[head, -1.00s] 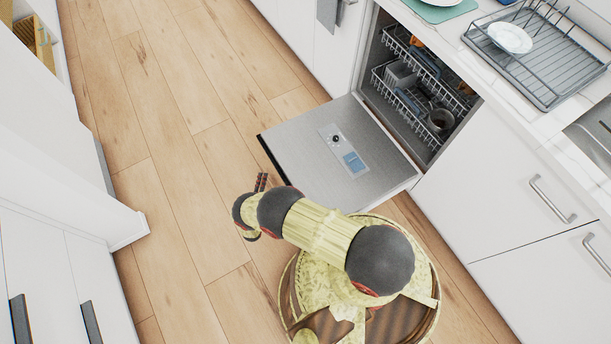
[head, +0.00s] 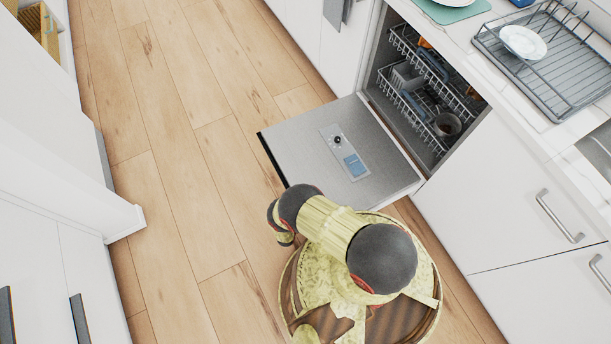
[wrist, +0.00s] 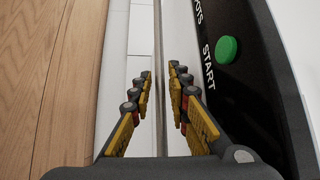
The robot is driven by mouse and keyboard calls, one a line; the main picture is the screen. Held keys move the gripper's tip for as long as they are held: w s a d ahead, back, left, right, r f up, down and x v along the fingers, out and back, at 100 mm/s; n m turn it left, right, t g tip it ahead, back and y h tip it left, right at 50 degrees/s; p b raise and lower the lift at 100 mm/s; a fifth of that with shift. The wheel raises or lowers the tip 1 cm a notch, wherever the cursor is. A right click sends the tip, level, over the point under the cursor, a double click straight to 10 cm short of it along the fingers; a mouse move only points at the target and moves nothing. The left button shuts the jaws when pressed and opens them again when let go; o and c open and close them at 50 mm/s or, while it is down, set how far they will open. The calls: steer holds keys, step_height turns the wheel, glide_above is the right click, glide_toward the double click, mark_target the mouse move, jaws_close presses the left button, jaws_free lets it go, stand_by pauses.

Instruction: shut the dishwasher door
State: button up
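The dishwasher door (head: 312,150) is folded down nearly flat, its steel inner face up, in front of the open dishwasher (head: 385,95). A dark strip runs along its outer edge. My gripper is hidden behind my arm in the head view, near the door's front corner. In the wrist view, my gripper (wrist: 159,82) is open, with a gap between its two yellow-padded fingers. The door's black control panel (wrist: 245,90), with "START" and a green button, is on the right, close to the right finger. A pale edge shows between the fingers; I cannot tell whether they touch it.
Dishwasher racks (head: 420,85) hold some dishes and stay inside the tub. A white drawer front (head: 520,200) with a handle is right of the opening. A dish rack (head: 555,75) with a plate stands on the counter. The wood floor (head: 190,150) left of the door is clear.

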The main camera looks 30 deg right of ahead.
steer(key=shift+x, duration=1.55)
steer(key=shift+c, duration=0.3)
steer(key=c, duration=0.4)
jaws_close()
